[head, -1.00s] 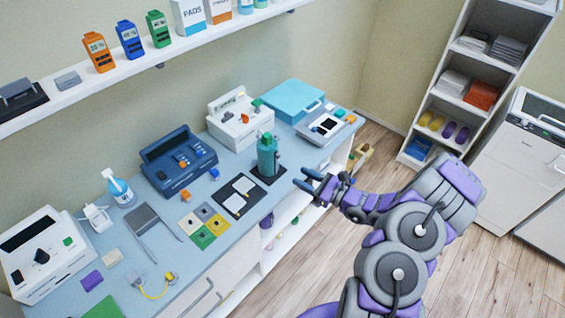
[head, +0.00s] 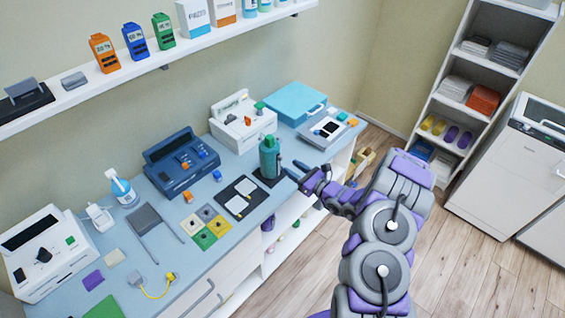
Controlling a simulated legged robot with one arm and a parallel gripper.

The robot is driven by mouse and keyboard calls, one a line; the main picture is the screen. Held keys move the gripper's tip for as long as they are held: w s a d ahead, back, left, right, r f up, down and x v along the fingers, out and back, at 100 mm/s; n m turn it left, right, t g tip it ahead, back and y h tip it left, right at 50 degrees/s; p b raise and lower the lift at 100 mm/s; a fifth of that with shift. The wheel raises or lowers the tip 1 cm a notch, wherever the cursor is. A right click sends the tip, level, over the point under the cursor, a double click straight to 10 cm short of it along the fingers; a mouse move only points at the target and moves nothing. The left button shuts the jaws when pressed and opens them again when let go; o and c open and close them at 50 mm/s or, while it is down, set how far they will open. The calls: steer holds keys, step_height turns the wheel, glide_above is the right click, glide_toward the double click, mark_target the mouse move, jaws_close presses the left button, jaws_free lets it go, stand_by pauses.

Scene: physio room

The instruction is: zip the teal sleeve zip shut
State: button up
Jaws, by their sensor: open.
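The teal sleeve (head: 269,158) stands upright on a dark base (head: 270,177) near the front edge of the counter. It looks like a teal cylinder with a darker top; its zip is too small to make out. My gripper (head: 291,169) is just right of the sleeve, at about the height of its lower half, with its fingers pointing left toward it. The jaws are open and hold nothing. I cannot tell whether a fingertip touches the sleeve.
A dark blue device (head: 181,160) and a black tray with white pads (head: 240,198) lie left of the sleeve. Open floor (head: 470,270) lies right of the counter.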

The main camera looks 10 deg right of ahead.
mark_target(282, 159)
steer(key=w, duration=0.3)
steer(key=shift+w+a, duration=0.2)
steer(key=shift+a, duration=0.15)
steer(key=shift+w+a, duration=0.45)
steer(key=shift+a, duration=0.15)
steer(key=shift+w+a, duration=0.1)
steer(key=shift+a, duration=0.6)
steer(key=shift+d, duration=0.8)
steer(key=c, duration=0.6)
steer(key=shift+c, duration=0.9)
steer(key=shift+a, duration=0.55)
jaws_close()
steer(key=shift+d+f, duration=0.1)
steer(key=shift+d, duration=0.05)
